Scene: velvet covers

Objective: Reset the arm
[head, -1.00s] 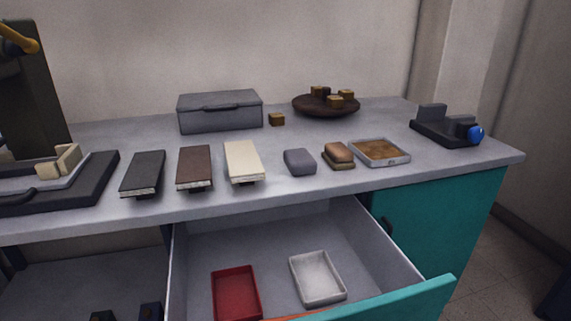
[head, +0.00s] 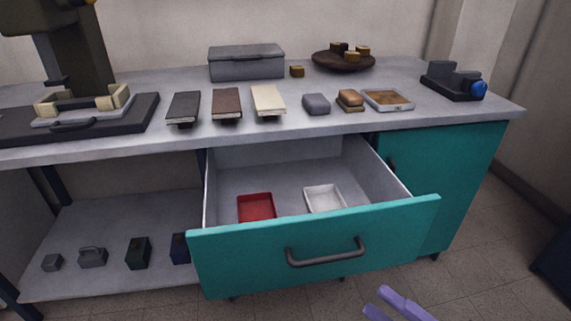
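My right gripper (head: 377,299) shows at the bottom edge of the head view, right of centre. Only its lavender fingers are in the picture. The two fingertips stand apart with nothing between them, so it is open and empty. It is in front of the open teal drawer (head: 225,262), low and to the right of the drawer's grey handle (head: 326,254), over the tiled floor. The rest of my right arm is out of the picture. My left gripper does not show.
The drawer sticks out from the counter (head: 340,122) and holds a red tray (head: 256,206) and a white tray (head: 324,198). Books, small blocks and a grey box (head: 246,62) stand on the counter.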

